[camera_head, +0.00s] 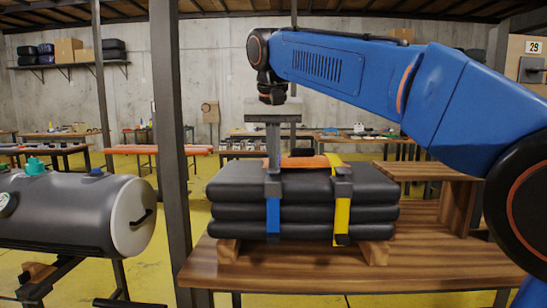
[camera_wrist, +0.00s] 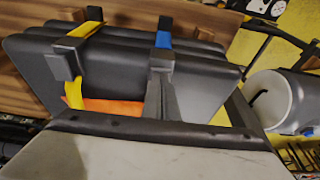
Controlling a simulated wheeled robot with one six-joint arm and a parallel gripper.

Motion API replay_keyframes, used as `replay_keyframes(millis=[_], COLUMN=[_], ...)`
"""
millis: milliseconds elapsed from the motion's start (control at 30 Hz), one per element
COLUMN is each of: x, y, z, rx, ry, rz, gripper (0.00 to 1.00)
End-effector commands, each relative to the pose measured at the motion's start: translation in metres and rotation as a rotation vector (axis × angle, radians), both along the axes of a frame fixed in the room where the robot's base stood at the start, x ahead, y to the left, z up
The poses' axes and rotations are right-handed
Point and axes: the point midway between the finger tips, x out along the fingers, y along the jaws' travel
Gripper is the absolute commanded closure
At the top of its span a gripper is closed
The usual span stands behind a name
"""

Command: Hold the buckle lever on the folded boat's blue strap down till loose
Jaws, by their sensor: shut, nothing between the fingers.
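The folded boat (camera_head: 310,212) is a stack of dark grey layers. Its blue strap (camera_head: 273,216) runs down the left part of the front face, with a grey buckle (camera_head: 273,188) near the top edge. My gripper (camera_head: 273,168) points straight down, fingers shut and empty, with its tips at the top of this buckle. In the wrist view my gripper (camera_wrist: 158,80) also meets the buckle (camera_wrist: 162,58), with the blue strap (camera_wrist: 164,38) beyond. The fingers hide the lever, so I cannot tell its position or whether it is pressed.
A yellow strap (camera_head: 342,214) with its own grey buckle (camera_head: 342,186) lies right of the blue one. An orange piece (camera_head: 304,162) lies on top. The boat rests on wooden blocks on a wooden table (camera_head: 330,268). A dark post (camera_head: 170,120) and grey cylinder (camera_head: 70,212) stand left.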

Motion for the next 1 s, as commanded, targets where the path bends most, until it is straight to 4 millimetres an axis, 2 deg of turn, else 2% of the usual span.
replay_keyframes(millis=[433,800,1000], x=[-0.003,-0.012,-0.013], y=[0.000,0.001,0.001], z=[-0.002,-0.015,-0.021], rx=[-0.001,-0.011,-0.011], ry=[-0.029,-0.260,-0.326], rz=[0.000,0.003,0.001], gripper=[1.00,1.00,1.00])
